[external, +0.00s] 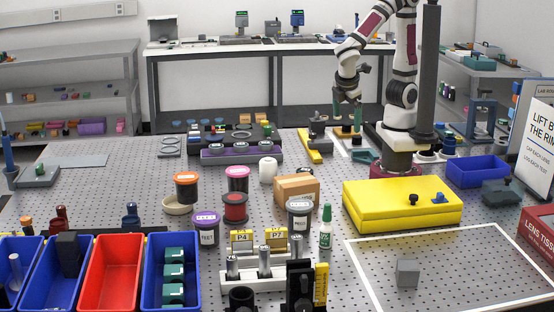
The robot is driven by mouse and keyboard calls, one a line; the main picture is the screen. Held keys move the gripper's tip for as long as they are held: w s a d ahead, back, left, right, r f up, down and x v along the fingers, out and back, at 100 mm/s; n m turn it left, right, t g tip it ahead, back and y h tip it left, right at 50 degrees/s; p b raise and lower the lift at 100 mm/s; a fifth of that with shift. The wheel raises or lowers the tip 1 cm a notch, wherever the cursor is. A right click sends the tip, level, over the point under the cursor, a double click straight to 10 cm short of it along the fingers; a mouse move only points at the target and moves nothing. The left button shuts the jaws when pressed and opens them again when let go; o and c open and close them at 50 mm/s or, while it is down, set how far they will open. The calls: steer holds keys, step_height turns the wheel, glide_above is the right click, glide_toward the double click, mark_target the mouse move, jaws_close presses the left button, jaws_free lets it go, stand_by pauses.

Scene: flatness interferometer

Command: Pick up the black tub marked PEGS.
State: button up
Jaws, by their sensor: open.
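Several dark tubs stand in the middle of the table. A black tub with a grey lid (300,214) has a white label too small to read surely. A black tub with a purple lid (206,230) has a white label that seems to read FEET or similar. Others are an orange-lidded tub (187,188), a pink-lidded tub (237,178) and a red-topped tub (235,208). I cannot tell for sure which is marked PEGS. My gripper (347,122) is open and empty at the back of the table, far from the tubs, pointing down.
A cardboard box (296,189) stands just behind the grey-lidded tub, and a green-capped bottle (325,228) close to its right. A yellow case (402,206) lies further right. Yellow tagged blocks (241,238) stand in front. Blue and red bins (116,270) fill the front left.

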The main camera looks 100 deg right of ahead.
steer(key=w+a+f+n+t+h, duration=0.25)
steer(key=w+a+n, duration=0.2)
steer(key=n, duration=0.35)
steer(key=n+t+y, duration=0.3)
steer(key=n+t, duration=0.9)
steer(key=n, duration=0.7)
glide_toward(296, 204)
steer(key=x, duration=1.2)
steer(key=shift+d+f, duration=0.25)
steer(key=shift+f, duration=0.05)
steer(key=c, duration=1.2)
steer(key=shift+o, duration=0.2)
steer(key=shift+r, duration=0.1)
